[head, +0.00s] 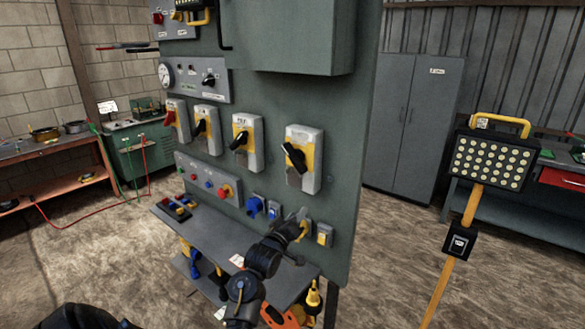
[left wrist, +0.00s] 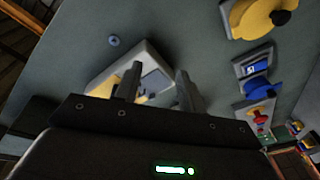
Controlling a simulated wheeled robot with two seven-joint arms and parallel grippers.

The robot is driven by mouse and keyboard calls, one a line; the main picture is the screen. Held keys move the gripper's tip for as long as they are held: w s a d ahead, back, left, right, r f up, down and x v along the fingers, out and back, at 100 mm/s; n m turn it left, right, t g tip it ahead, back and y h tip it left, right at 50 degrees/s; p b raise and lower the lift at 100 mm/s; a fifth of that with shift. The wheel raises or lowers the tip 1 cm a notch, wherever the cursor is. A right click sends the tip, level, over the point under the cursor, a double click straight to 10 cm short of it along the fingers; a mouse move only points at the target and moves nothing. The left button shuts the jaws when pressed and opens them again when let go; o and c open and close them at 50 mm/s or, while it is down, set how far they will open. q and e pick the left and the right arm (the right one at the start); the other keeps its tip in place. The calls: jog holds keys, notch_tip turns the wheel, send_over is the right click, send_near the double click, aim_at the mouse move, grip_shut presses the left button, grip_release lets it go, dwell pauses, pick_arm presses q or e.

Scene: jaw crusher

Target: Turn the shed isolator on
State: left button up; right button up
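Several rotary isolators with yellow plates sit in a row on the green panel: a red-handled one (head: 176,119), two black-handled ones (head: 207,129) (head: 246,141), and a larger black-handled one (head: 304,158) at the right, its handle slanted. Their labels are too small to read, so I cannot tell which is the shed isolator. My left gripper (head: 297,222) is at the panel's lower right, below the large isolator. In the left wrist view its fingers (left wrist: 157,82) are apart, with a grey box with yellow parts (left wrist: 152,58) beyond them; contact is unclear. My right gripper is not in view.
A blue socket (head: 254,205) and a small yellow-faced box (head: 324,235) flank the left gripper. A shelf (head: 225,252) juts out below. A work lamp (head: 492,161) stands on the right. A grey cabinet (head: 411,125) is behind; the floor between is clear.

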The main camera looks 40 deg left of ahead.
aim_at(292, 160)
pick_arm(q)
jog(key=s+a+r+n+t+y, duration=0.1)
jog(key=s+a+r, duration=0.1)
jog(key=r, duration=0.4)
jog(key=s+a+r+n+t+y, duration=0.1)
jog(key=s+r, duration=0.1)
jog(key=r, duration=0.5)
jog(key=p+x, duration=0.4)
jog(key=x, duration=0.6)
jog(key=shift+a+f, duration=0.15)
jog(key=shift+w+a, duration=0.15)
jog(key=shift+w, duration=0.4)
grip_shut()
